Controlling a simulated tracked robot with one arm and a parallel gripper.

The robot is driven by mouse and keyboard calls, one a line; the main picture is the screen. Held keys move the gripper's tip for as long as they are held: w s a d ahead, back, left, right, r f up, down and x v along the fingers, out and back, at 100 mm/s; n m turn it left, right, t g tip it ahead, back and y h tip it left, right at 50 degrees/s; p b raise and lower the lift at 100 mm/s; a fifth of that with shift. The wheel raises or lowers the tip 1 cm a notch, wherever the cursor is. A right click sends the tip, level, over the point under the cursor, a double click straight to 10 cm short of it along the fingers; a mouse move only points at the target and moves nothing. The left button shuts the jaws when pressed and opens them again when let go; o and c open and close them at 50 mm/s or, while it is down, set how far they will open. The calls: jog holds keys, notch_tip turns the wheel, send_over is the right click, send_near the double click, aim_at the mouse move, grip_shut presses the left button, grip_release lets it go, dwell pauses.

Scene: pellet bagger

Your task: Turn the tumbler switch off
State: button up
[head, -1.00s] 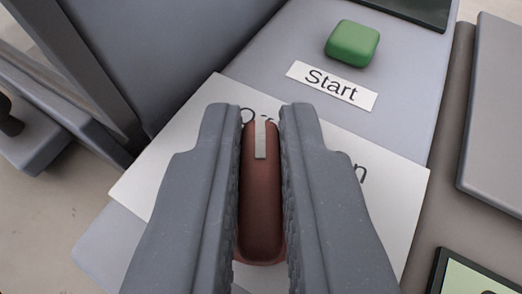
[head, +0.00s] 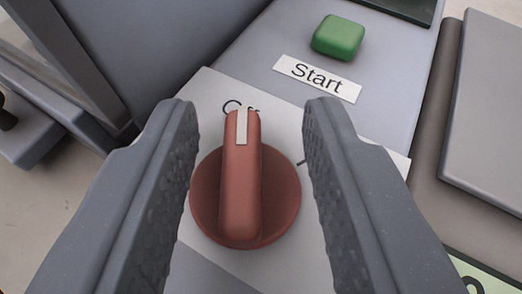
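The tumbler switch (head: 241,185) is a red round knob with a raised grip bar and a pale pointer mark at its far end. It sits on a white label plate (head: 285,135). The pointer is directed at a partly hidden word that starts with "O", at the top of the plate. My gripper (head: 250,108) is open, with one finger on each side of the knob. Clear gaps show between both fingers and the grip bar. The right part of the plate is mostly hidden behind the right finger.
A green button (head: 338,38) with a "Start" label (head: 317,78) is on the grey panel beyond the switch. A dark-edged screen (head: 400,8) is at the top. A grey raised panel (head: 490,110) stands at the right, and a grey wall (head: 160,60) at the left.

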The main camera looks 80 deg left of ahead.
jog(key=b+v, duration=0.1)
jog(key=v, duration=1.2)
jog(key=shift+d+b, duration=0.3)
jog(key=shift+d, duration=0.05)
jog(key=shift+r, duration=0.1)
